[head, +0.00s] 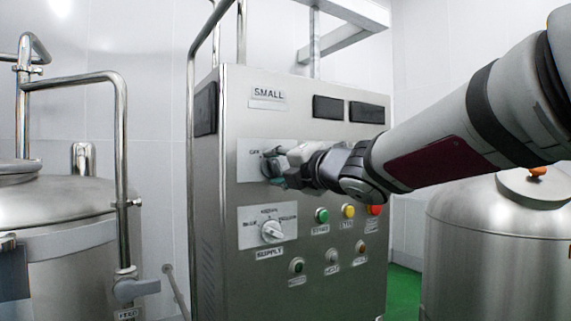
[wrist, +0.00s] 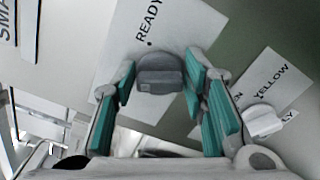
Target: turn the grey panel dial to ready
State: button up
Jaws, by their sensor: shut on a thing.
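The grey panel dial (wrist: 160,75) sits on a white plate (head: 246,174) on the steel cabinet's front. The wrist view shows the word READY and a black dot just above the dial. In the head view OFF is readable at the plate's left, and my gripper covers most of the dial. My gripper (head: 272,166) is shut on the dial, its teal finger pads on either side of it in the wrist view. Which way the dial points is hard to tell.
Below is a white supply knob (head: 272,231) on its own plate. Green (head: 321,215), yellow (head: 348,211) and red (head: 374,210) buttons sit under my arm. Steel tanks stand left (head: 70,215) and right (head: 480,240); a pipe (head: 121,150) rises left of the cabinet.

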jog(key=m+p, duration=0.1)
jog(key=m, duration=0.2)
jog(key=shift+d+m, duration=0.1)
jog(key=shift+m, duration=0.3)
jog(key=shift+f+m+p, duration=0.2)
jog(key=shift+m+p, duration=0.9)
jog(key=shift+m, duration=1.5)
jog(key=shift+f+m+p, duration=0.15)
jog(key=shift+m+p, duration=0.95)
jog(key=shift+m, duration=1.5)
jog(key=o, duration=1)
jog(key=v, duration=1.2)
